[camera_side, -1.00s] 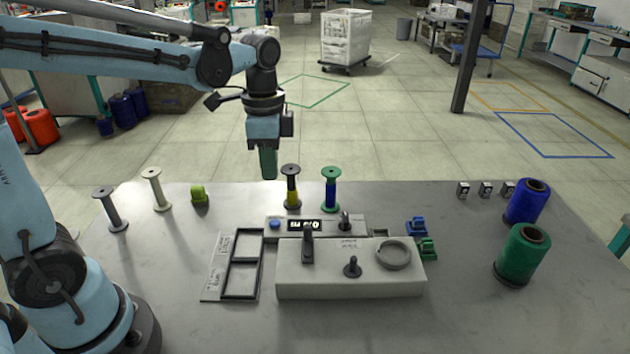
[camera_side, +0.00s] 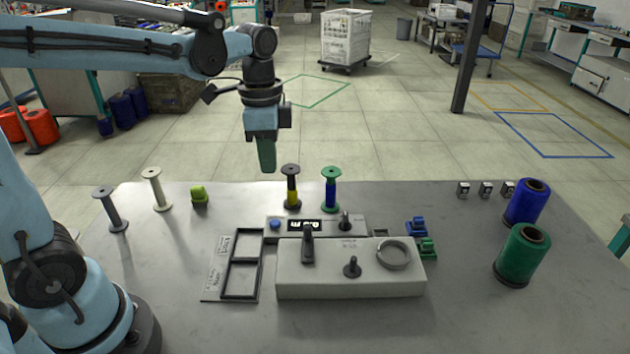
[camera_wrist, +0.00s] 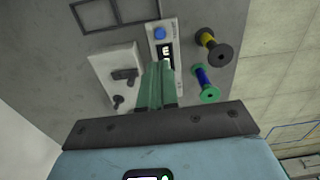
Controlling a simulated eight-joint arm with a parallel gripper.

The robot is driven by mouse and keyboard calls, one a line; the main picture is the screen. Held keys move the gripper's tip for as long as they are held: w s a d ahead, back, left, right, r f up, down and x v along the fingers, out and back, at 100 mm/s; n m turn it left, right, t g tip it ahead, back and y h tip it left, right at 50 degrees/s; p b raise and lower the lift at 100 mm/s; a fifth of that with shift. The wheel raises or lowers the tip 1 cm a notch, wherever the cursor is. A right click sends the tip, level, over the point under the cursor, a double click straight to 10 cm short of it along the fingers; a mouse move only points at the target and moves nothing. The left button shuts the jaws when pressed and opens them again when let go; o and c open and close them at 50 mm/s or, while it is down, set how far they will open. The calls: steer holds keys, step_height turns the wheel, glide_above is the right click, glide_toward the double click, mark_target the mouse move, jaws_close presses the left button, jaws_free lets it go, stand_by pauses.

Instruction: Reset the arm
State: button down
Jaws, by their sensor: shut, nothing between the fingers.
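My gripper (camera_side: 267,168) hangs pointing down above the far side of the table, to the left of the yellow-wound bobbin and higher than it. Its green fingers are shut and empty. In the wrist view the shut fingers (camera_wrist: 157,85) show over the winder's display panel. The winder (camera_side: 350,270) is a pale box with a lever, a peg and a grey ring on top. Behind it is a panel with a blue button (camera_side: 275,224) and a lit display (camera_side: 304,225).
A black bobbin with yellow thread (camera_side: 291,188) and a green bobbin with blue thread (camera_side: 330,190) stand behind the panel. A grey spool (camera_side: 110,210) and cream spool (camera_side: 156,190) stand left. Blue (camera_side: 527,202) and green (camera_side: 522,256) thread cones stand right. An empty black frame (camera_side: 241,264) lies left of the winder.

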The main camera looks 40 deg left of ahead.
steer(key=s+d+f+n+t, duration=0.1)
steer(key=s+f+n+t, duration=0.1)
steer(key=s+n+t, duration=0.4)
steer(key=n+t, duration=0.1)
steer(key=n, duration=0.1)
steer(key=shift+d+n, duration=0.3)
steer(key=shift+n, duration=0.1)
